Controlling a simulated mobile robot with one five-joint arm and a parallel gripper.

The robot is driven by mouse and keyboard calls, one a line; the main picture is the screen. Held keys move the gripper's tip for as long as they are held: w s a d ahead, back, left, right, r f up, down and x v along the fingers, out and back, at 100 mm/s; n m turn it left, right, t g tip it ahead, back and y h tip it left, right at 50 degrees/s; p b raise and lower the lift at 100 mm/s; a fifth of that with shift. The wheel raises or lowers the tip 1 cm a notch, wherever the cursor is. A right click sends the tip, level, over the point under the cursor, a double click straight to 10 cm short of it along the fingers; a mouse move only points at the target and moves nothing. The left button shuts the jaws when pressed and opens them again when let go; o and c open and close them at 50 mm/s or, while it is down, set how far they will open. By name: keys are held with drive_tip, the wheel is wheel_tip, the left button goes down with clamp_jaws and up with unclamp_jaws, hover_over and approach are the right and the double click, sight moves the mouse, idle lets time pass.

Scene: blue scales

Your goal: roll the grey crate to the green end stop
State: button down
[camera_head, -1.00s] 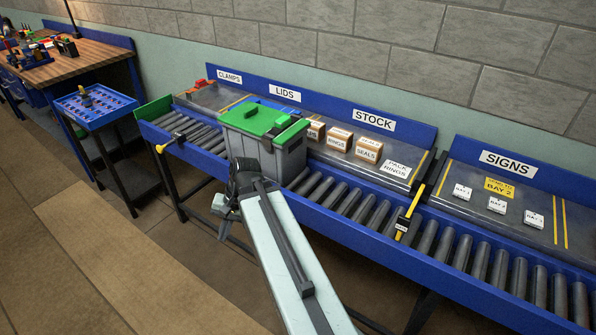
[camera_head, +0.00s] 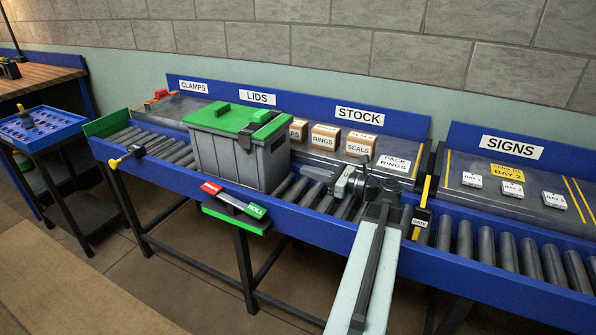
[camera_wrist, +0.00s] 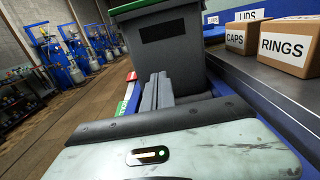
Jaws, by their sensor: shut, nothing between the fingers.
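The grey crate (camera_head: 218,160) with a green lid (camera_head: 235,118) stands upright on the roller conveyor, left of my gripper. The green end stop (camera_head: 106,124) is at the conveyor's far left end, with several bare rollers (camera_head: 160,147) between it and the crate. My gripper (camera_head: 310,172) is over the rollers on the crate's right side, shut and empty, pointing at the crate. In the wrist view the shut fingers (camera_wrist: 157,92) point at the crate's dark grey wall (camera_wrist: 165,55). I cannot tell whether they touch it.
A yellow gate (camera_head: 423,205) stands across the rollers right of my arm. A yellow-handled lever (camera_head: 127,157) sits near the left end. Boxes (camera_head: 325,136) stand on the back shelf.

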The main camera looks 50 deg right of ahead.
sight(276, 163)
drive_tip(key=x, duration=0.8)
drive_tip(key=shift+w, duration=0.3)
